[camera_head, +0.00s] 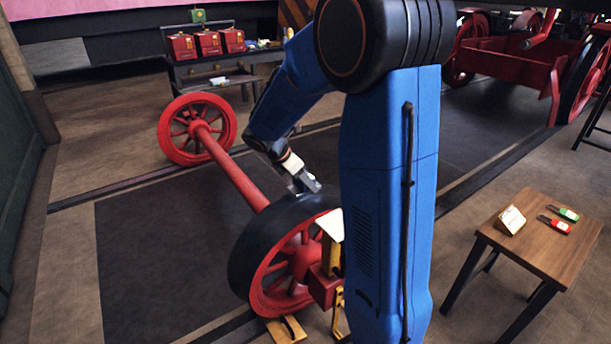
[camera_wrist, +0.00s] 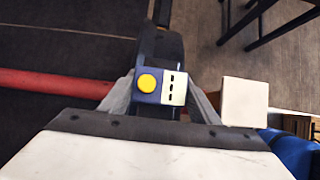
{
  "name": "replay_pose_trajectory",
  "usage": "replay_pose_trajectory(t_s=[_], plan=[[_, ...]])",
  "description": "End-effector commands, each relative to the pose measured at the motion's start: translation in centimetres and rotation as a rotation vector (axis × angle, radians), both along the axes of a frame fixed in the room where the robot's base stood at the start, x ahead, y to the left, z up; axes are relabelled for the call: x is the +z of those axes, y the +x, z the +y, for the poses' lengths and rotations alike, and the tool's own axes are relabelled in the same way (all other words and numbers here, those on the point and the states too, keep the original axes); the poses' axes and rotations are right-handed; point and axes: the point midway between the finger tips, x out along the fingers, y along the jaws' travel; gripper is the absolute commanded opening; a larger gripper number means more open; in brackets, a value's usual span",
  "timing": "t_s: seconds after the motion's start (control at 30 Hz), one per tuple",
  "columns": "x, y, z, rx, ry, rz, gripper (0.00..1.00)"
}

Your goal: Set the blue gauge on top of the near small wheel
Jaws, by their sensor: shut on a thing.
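The near wheel (camera_head: 240,262), with a black tread and red spokes, stands upright at the near end of a red axle (camera_head: 238,180). My gripper (camera_head: 304,184) is just over the top of this wheel, pointing down. In the wrist view my gripper (camera_wrist: 160,95) is shut on the blue gauge (camera_wrist: 147,97), which has a yellow round dial and a pale face with dark marks. The dark rim of the wheel (camera_wrist: 168,45) shows behind and below the gauge. I cannot tell whether the gauge touches the tread. The gauge is hard to make out in the head view.
The far red wheel (camera_head: 180,152) is at the axle's other end. A yellow stand with a pale top (camera_head: 331,224) is close beside the near wheel. A small wooden table (camera_head: 550,255) stands at right, and a bench (camera_head: 205,78) with red boxes at the back.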

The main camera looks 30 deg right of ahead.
Motion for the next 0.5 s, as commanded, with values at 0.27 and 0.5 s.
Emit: replay_pose_trajectory(t_s=[0.27,0.5], plan=[[-2.7,0.0,0.0,0.002,0.000,0.001,0.22],[-4.7,0.0,0.0,0.001,0.000,0.001,0.22]])
